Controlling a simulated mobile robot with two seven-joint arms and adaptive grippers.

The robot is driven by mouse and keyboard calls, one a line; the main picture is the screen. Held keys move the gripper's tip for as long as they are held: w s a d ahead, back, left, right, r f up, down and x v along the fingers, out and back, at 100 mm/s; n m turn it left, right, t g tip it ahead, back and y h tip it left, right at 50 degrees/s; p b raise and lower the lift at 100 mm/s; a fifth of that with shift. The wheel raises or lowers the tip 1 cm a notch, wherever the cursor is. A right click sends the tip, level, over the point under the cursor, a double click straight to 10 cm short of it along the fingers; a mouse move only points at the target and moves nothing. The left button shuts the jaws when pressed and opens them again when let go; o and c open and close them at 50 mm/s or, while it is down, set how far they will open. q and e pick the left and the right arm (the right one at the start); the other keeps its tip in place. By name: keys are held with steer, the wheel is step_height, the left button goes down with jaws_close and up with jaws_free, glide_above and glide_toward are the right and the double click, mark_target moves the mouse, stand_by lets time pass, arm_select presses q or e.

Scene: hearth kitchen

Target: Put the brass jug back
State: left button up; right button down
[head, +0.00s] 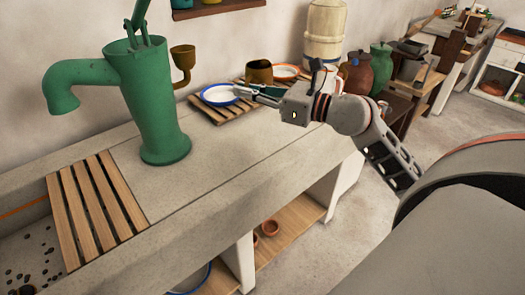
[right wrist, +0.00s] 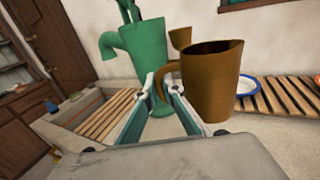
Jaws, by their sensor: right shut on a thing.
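The brass jug (right wrist: 212,85) is large in the right wrist view, just right of my right gripper's fingers (right wrist: 164,92). Its handle is at the fingertips, and the gripper is shut on it. The jug looks roughly upright, its open mouth up. In the head view the jug (head: 259,70) shows just behind my right gripper (head: 240,91), over the slatted rack area at the back of the counter. The gripper and plates hide its lower part, so I cannot tell whether it touches the rack. My left gripper is not in view.
A blue-rimmed plate (head: 217,95) lies on the rack (head: 215,114); an orange-rimmed plate (head: 286,71) is behind. Jars (head: 357,75) stand right. The counter's middle is clear.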

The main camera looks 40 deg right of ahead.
steer(key=shift+w+d+f, duration=0.1)
step_height(320, 180, down, 15)
steer(key=b, duration=0.5)
steer(key=shift+f, duration=0.15)
steer(key=shift+f+b, duration=0.4)
step_height(320, 180, down, 3)
steer(key=shift+r+b, duration=0.15)
steer(key=shift+b, duration=0.5)
steer(key=shift+f, duration=0.5)
steer(key=shift+r, duration=0.25)
steer(key=shift+f+b, duration=0.3)
steer(key=shift+b, duration=0.05)
steer(key=c, duration=2.2)
jaws_free()
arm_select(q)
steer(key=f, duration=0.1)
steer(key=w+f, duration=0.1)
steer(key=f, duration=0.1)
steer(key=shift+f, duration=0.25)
arm_select(e)
steer(key=shift+r, duration=0.1)
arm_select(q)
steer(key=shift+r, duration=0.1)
